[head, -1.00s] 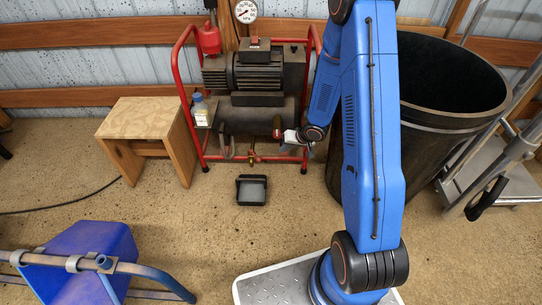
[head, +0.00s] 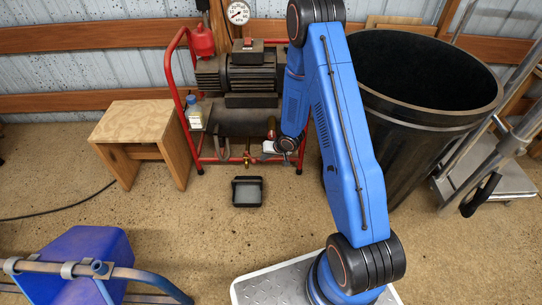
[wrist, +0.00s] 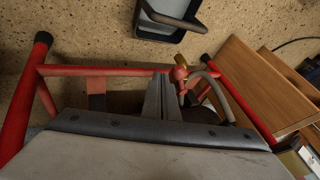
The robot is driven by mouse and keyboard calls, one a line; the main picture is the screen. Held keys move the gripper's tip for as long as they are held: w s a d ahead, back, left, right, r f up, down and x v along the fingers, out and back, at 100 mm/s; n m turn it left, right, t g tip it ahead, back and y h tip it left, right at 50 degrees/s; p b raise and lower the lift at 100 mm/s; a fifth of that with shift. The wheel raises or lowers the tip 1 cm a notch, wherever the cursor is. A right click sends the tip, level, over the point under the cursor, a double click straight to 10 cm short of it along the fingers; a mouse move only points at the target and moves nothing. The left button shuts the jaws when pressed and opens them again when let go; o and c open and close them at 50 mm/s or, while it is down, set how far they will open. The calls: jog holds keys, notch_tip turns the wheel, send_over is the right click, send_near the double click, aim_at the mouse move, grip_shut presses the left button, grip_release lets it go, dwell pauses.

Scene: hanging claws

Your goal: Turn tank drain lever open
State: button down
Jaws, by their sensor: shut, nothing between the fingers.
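The compressor's dark tank (head: 230,118) lies low inside a red tube frame (head: 179,85), below the motor. A brass drain valve (head: 247,158) hangs under the tank, near the lower frame bar. In the wrist view the drain valve (wrist: 181,62) shows brass with a red part, which looks like the lever (wrist: 180,76), just right of my fingertips. My gripper (head: 268,147) is low at the tank's front, right of the valve. In the wrist view my gripper (wrist: 160,78) is shut and empty. I cannot tell whether it touches the lever.
A black drip tray (head: 248,203) sits on the floor in front of the compressor. A grey hose (wrist: 213,87) curves beside the valve. A wooden stool (head: 130,130) stands left, a black bin (head: 400,150) right. The floor in front is mostly clear.

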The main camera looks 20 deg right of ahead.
aim_at(255, 162)
jog(key=shift+w+a+f, duration=0.2)
jog(key=shift+a, duration=0.55)
jog(key=shift+s+a+m+h, duration=0.4)
jog(key=shift+a+m, duration=0.25)
jog(key=shift+m, duration=0.15)
jog(key=shift+s+a+m+t+h, duration=0.25)
jog(key=shift+a+m+t+h, duration=0.15)
jog(key=shift+a+m, duration=0.35)
jog(key=shift+s+a, duration=0.15)
jog(key=shift+a, duration=0.75)
jog(key=shift+s+a, duration=0.15)
jog(key=shift+a, duration=0.8)
jog(key=shift+w, duration=0.1)
